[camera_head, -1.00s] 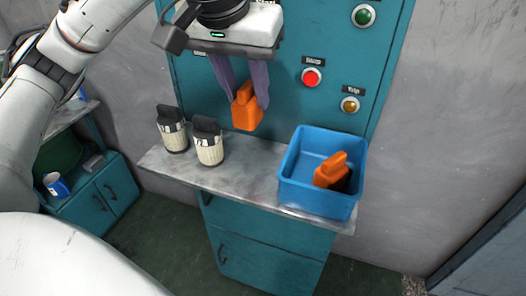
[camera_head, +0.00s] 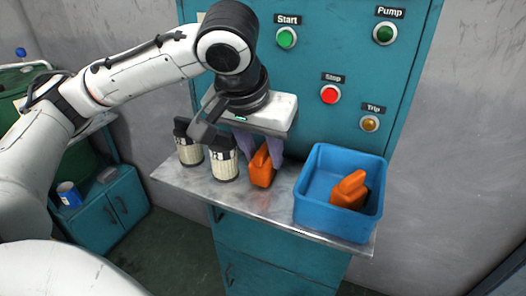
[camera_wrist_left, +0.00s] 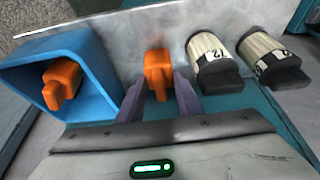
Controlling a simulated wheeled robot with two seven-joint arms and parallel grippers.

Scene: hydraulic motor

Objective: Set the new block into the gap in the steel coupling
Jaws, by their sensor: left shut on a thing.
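An orange block (camera_head: 262,166) is between the fingers of my left gripper (camera_head: 258,146), low at the shelf, just right of two cartridges. My left gripper is shut on it; it also shows in the left wrist view (camera_wrist_left: 157,72). Whether the block touches the shelf I cannot tell for sure. A second orange block (camera_head: 349,190) lies in the blue bin (camera_head: 338,221). The steel coupling is not in view. My right gripper is not in view.
Two cream cartridges with black tops (camera_head: 223,165) (camera_head: 189,150) stand left of the gripper on the metal shelf (camera_head: 255,203). A teal panel with buttons (camera_head: 329,94) rises behind. A teal cabinet with a mug (camera_head: 69,194) stands at the left.

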